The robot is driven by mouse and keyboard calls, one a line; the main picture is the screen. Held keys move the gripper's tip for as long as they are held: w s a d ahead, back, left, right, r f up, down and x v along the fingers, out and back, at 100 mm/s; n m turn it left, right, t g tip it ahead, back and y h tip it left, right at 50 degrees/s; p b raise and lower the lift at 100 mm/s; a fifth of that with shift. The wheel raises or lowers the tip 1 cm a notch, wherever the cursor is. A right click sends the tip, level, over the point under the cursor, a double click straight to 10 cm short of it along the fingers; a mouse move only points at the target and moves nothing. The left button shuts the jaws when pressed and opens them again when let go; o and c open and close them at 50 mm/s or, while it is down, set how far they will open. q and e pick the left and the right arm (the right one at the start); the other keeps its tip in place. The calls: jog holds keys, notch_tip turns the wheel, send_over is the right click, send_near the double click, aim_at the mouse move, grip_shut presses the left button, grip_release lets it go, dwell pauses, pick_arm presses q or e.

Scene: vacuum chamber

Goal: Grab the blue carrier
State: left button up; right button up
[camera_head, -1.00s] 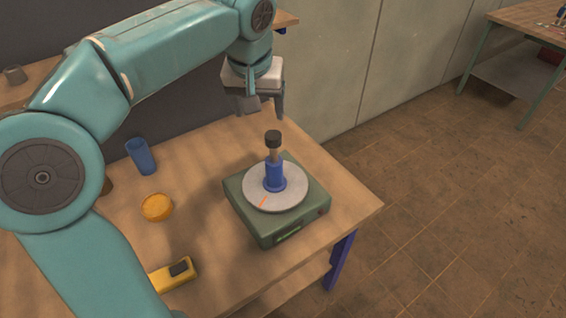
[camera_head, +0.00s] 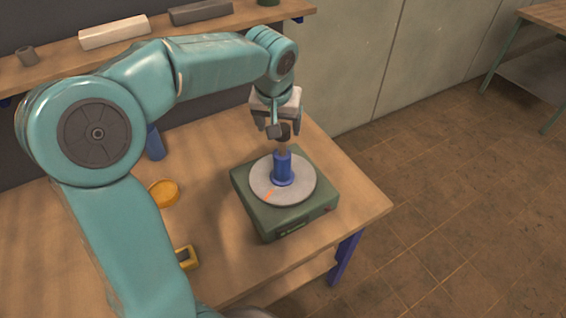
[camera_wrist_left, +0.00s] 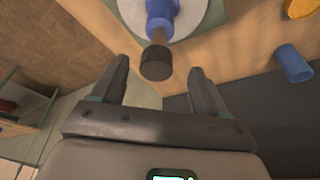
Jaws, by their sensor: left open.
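The blue carrier (camera_head: 282,170) stands upright on a round grey plate (camera_head: 262,186) on top of a green boxy device (camera_head: 285,226). A thin stem with a black cap rises from it. The carrier shows at the top of the left wrist view (camera_wrist_left: 163,12), with the black cap (camera_wrist_left: 156,62) below it. My left gripper (camera_head: 284,130) is open and empty, close above the carrier and partly hiding the cap. In the wrist view the cap appears between its fingertips (camera_wrist_left: 160,68), and I cannot tell whether they touch it. My right gripper is not in view.
On the wooden table (camera_head: 347,200), a blue cup (camera_head: 155,144), an orange round dish (camera_head: 164,193) and a yellow device (camera_head: 187,257) lie left of the green device. A shelf (camera_head: 150,50) with blocks runs behind. The table's right side is clear.

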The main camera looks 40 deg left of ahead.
pick_arm(q)
jog(key=p, duration=0.1)
send_over(282, 155)
jog(key=x, duration=0.5)
jog(key=shift+s+f, duration=0.2)
jog(key=shift+f, duration=0.05)
jog(key=shift+s, duration=0.1)
jog(key=shift+r, duration=0.1)
grip_shut()
